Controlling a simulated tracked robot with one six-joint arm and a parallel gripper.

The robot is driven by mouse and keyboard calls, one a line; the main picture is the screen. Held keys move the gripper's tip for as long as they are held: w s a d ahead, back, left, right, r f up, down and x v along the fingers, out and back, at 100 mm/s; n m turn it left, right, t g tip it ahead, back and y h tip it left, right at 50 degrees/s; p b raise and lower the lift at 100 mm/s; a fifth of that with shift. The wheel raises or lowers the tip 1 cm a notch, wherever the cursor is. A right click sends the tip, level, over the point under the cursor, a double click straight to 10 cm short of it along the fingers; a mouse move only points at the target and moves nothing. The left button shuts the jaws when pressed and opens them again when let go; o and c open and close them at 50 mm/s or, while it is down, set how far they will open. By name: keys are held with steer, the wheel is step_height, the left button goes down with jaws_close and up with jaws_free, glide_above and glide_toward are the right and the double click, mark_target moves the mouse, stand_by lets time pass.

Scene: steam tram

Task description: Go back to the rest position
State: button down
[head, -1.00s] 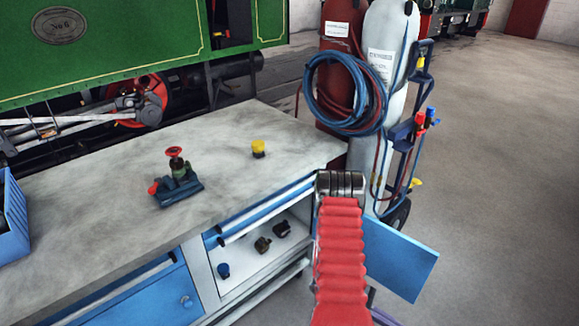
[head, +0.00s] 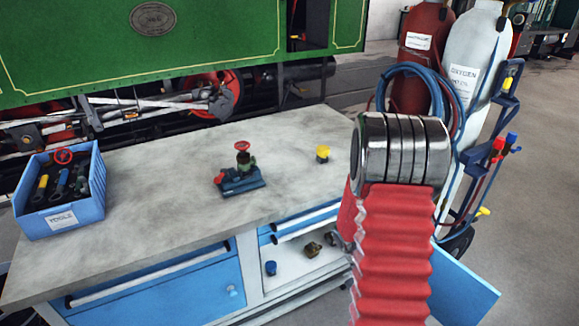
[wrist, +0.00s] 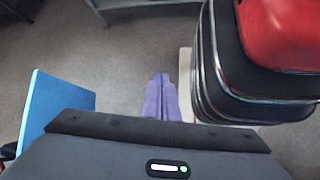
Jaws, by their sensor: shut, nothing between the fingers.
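My gripper (wrist: 160,97) shows in the wrist view as two purple fingers lying together, with nothing between them. It points down over bare grey floor, to the right of the open blue cupboard door (wrist: 58,112). In the head view, my red ribbed arm with its shiny ringed joint rises in front of the workbench's right end; the gripper itself is out of that view.
The grey-topped workbench (head: 130,225) bears a blue tool box (head: 88,210), a valve with a red handwheel (head: 240,172) and a yellow-capped piece (head: 322,153). Small fittings (head: 312,249) sit in the open cupboard. Its door (head: 468,290) sticks out near gas cylinders (head: 470,70). Floor is free at right.

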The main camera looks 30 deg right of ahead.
steer(key=w+a+r+t, duration=0.2)
steer(key=a+r+t, duration=0.2)
steer(key=a+r, duration=0.5)
steer(key=w+a+r+n+t+y, duration=0.1)
steer(key=w+a+r+t, duration=0.2)
steer(key=a+r, duration=0.6)
steer(key=w+a+r+t, duration=0.2)
steer(key=a+r+t, duration=0.5)
steer(key=a+r, duration=0.3)
steer(key=shift+w+r+n+y, duration=0.25)
steer(key=shift+w+n+y, duration=0.05)
steer(key=shift+w+y, duration=0.1)
steer(key=shift+d, duration=0.15)
